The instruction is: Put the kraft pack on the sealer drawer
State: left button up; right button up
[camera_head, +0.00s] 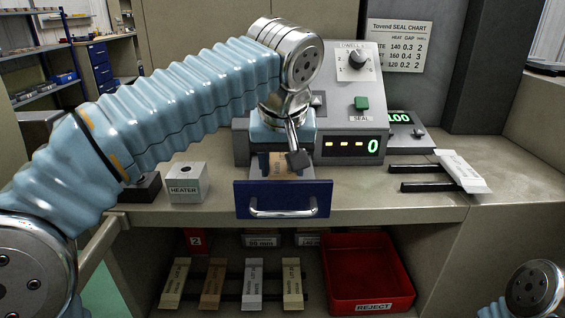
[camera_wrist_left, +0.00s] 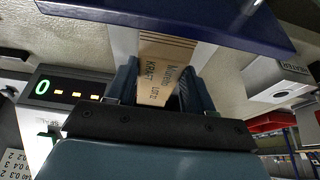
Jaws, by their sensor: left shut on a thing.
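The kraft pack (camera_head: 284,166) is a brown printed slip at the open sealer drawer (camera_head: 283,198), which has a blue front and a metal handle. In the left wrist view the pack (camera_wrist_left: 163,76) shows its print, "KRAFT", between the two fingers of my left gripper (camera_wrist_left: 160,88). The left gripper (camera_head: 283,150) is shut on the pack, over the drawer and behind its blue front. The arm hides part of the drawer. I cannot tell whether the pack touches the drawer floor. My right gripper is not in view.
The sealer (camera_head: 355,105) has a dial, a green SEAL button and a display reading 0. A heater block (camera_head: 187,183) stands left of the drawer. A white pack (camera_head: 461,170) lies on black rails at right. Below are several packs and a red reject bin (camera_head: 366,272).

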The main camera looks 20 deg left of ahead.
pick_arm(q)
jog(key=shift+f, duration=0.2)
jog(key=o, duration=1.1)
jog(key=shift+r, duration=0.55)
jog(key=p+v, duration=0.2)
jog(key=v, duration=0.9)
jog(key=shift+s, duration=0.25)
jog(key=shift+d+r, duration=0.1)
